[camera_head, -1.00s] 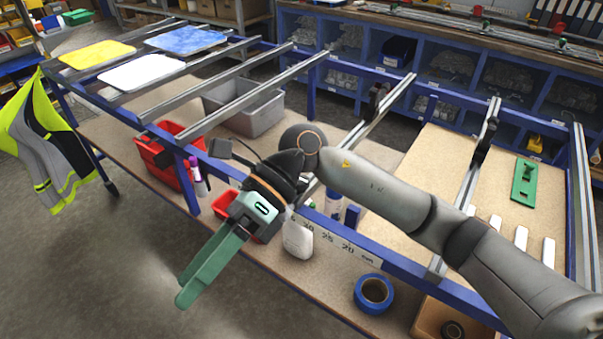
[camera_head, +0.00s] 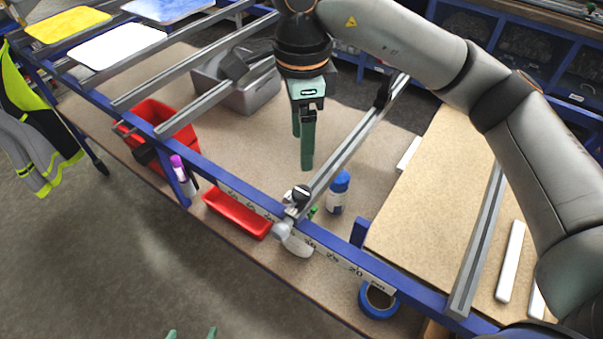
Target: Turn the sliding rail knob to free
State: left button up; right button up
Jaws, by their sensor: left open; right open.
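The sliding rail (camera_head: 345,150) runs from the back frame to the blue front beam. My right gripper (camera_head: 302,152) has green fingers pointing down. It is open and empty, behind the knob in the picture and apart from it. My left gripper (camera_head: 190,334) shows only as two green fingertips at the bottom edge. They are spread apart with nothing between them.
A red tray (camera_head: 238,213), a white-and-blue bottle (camera_head: 338,192) and blue tape (camera_head: 378,300) lie around the rail's front end. A red bin (camera_head: 160,135) and a grey bin (camera_head: 236,92) stand left. A black block (camera_head: 384,91) sits farther back on the rail.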

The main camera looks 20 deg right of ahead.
aim_at(302, 191)
notch_tip(302, 191, down, 12)
jog(key=shift+s+r+p, duration=0.15)
jog(key=shift+p, duration=0.45)
jog(key=shift+a, duration=0.1)
grip_shut()
